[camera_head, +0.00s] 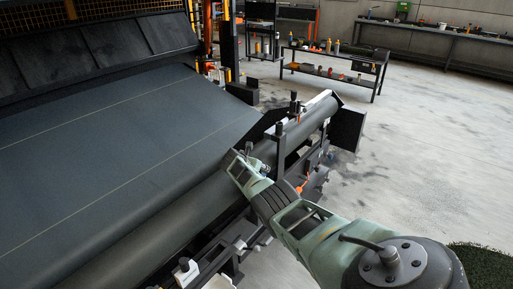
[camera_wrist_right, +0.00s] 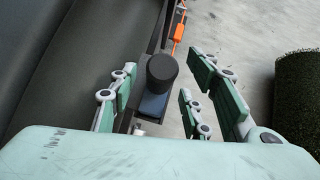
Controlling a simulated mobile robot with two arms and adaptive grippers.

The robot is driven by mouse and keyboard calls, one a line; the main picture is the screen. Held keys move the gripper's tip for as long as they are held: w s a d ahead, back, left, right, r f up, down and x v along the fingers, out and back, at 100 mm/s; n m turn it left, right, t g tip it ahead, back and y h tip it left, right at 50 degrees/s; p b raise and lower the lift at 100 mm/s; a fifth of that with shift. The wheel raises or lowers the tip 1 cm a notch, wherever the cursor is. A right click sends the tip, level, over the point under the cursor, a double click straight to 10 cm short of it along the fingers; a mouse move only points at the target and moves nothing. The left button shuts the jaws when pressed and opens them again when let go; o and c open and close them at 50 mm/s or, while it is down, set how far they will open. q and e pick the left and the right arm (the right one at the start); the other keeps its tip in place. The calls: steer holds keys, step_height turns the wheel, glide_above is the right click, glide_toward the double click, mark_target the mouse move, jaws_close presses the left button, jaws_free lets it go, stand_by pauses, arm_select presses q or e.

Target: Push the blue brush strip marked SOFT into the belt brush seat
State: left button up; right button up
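My right arm comes in from the lower right in the head view. Its gripper (camera_head: 243,166) is at the near edge of the belt, beside the roller. In the right wrist view the fingers of the right gripper (camera_wrist_right: 158,82) are spread apart. A black round knob (camera_wrist_right: 163,67) on a dark bluish block (camera_wrist_right: 153,105) shows between them; contact cannot be told. No SOFT marking is readable, and I cannot tell whether this block is the brush strip. The brush seat cannot be made out clearly. My left gripper is not in view.
The wide dark belt (camera_head: 100,150) fills the left, with a long roller (camera_head: 150,222) along its edge. An orange part (camera_wrist_right: 179,33) sits on the frame beyond the fingers. A turf roll (camera_wrist_right: 297,95) stands at right. A tool table (camera_head: 335,72) stands behind; the floor between is clear.

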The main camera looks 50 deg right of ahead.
stand_by(0.3)
steer(key=v, duration=1.2)
stand_by(0.5)
